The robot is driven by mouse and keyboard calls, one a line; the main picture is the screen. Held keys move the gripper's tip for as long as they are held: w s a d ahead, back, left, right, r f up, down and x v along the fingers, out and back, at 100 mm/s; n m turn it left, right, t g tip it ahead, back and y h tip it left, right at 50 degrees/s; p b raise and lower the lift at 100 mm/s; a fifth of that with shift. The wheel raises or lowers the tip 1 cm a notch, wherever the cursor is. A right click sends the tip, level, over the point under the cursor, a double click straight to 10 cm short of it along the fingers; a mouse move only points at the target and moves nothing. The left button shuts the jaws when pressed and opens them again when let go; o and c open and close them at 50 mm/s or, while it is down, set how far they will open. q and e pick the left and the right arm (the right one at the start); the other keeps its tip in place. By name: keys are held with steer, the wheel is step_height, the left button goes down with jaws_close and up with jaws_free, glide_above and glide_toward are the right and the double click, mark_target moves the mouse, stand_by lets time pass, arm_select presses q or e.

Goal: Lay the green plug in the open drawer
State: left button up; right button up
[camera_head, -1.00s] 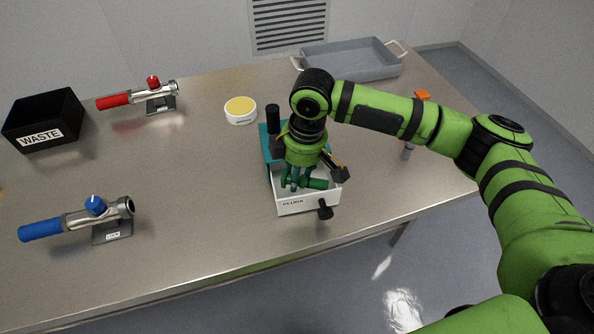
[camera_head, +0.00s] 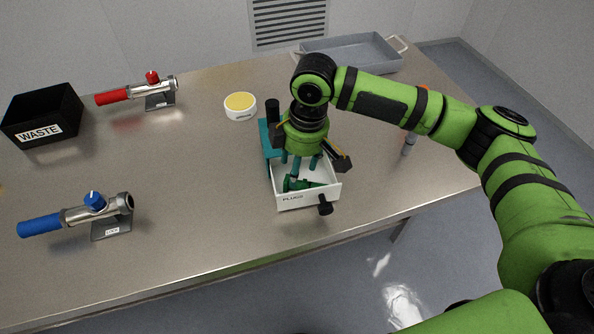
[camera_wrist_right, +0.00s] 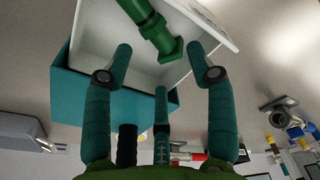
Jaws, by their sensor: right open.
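The green plug (camera_head: 297,184) lies in the open white drawer (camera_head: 309,200), which is marked PLUGS and has a black knob at its front. The plug also shows inside the drawer in the right wrist view (camera_wrist_right: 152,27). My right gripper (camera_head: 303,166) is directly above the drawer, pointing down. Its teal fingers are spread and empty, and in the right wrist view (camera_wrist_right: 160,60) they are apart from the plug. The teal drawer housing (camera_head: 264,140) is partly hidden behind my gripper. My left gripper is not in view.
A red-handled valve (camera_head: 140,93), a blue-handled valve (camera_head: 80,216) and a black WASTE bin (camera_head: 42,117) stand on the left. A yellow-topped round tub (camera_head: 240,106) is behind the drawer. A grey tray (camera_head: 350,54) is at the back. The front middle of the table is clear.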

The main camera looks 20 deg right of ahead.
mark_target(303, 181)
step_height(303, 181, up, 11)
steer(key=d+b, duration=0.1)
steer(key=shift+s+f+b, duration=0.15)
steer(key=shift+s+b, duration=0.15)
steer(key=shift+f, duration=0.1)
stand_by(0.6)
